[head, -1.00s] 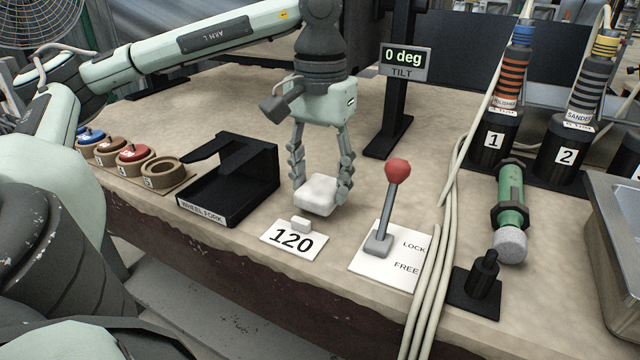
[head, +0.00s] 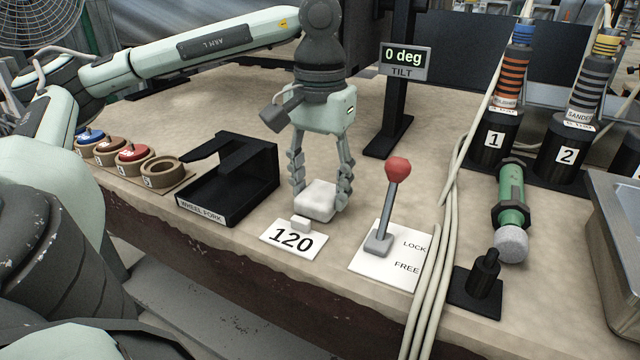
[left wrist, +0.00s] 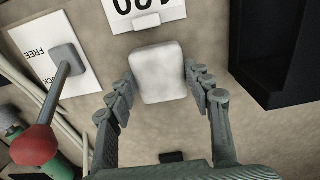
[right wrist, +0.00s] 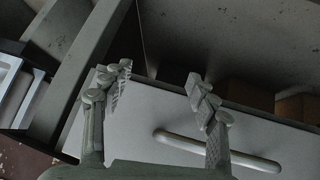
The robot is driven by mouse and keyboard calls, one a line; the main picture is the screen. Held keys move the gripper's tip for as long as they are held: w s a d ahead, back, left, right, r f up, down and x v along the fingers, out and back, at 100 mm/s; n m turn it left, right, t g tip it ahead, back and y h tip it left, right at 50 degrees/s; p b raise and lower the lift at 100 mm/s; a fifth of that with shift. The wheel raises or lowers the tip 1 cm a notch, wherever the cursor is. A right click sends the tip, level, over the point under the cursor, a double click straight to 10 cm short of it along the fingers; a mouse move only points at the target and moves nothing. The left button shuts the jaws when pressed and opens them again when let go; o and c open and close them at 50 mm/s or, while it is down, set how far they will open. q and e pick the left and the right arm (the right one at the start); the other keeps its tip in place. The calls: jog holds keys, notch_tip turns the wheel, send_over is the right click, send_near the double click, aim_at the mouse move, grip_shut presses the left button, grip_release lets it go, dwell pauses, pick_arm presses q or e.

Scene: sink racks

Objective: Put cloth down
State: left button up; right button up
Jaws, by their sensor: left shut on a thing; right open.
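The cloth (head: 317,200) is a folded white pad just behind the white card marked 120 (head: 293,238) on the bench. My left gripper (head: 320,202) points down with its fingers on either side of the cloth and is shut on it. In the left wrist view the cloth (left wrist: 158,73) lies between the fingertips (left wrist: 158,82). The cloth looks at or very near the bench top; I cannot tell if it touches. My right gripper (right wrist: 155,88) is open and empty in the right wrist view, above a grey panel with a handle.
A black wheel fork stand (head: 235,180) is left of the cloth. A red-knobbed lever (head: 392,195) on a LOCK/FREE plate stands to the right, beside pale cables (head: 440,240). Bench behind the gripper is clear.

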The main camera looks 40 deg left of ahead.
aim_at(321, 192)
pick_arm(q)
jog(key=o, duration=1.1)
pick_arm(e)
jog(key=shift+w+a+r, duration=0.2)
jog(key=shift+w, duration=0.05)
pick_arm(q)
jog(key=shift+r, duration=0.1)
jog(key=shift+r+p, duration=1.85)
jog(key=shift+r, duration=4.2)
pick_arm(e)
jog(key=s+d+f+m+g+h, duration=0.1)
jog(key=s+d+f+g+h, duration=0.1)
jog(key=s+d+f+g, duration=0.3)
jog(key=shift+s+d+f, duration=0.95)
jog(key=shift+s+f, duration=0.2)
jog(key=shift+s, duration=0.2)
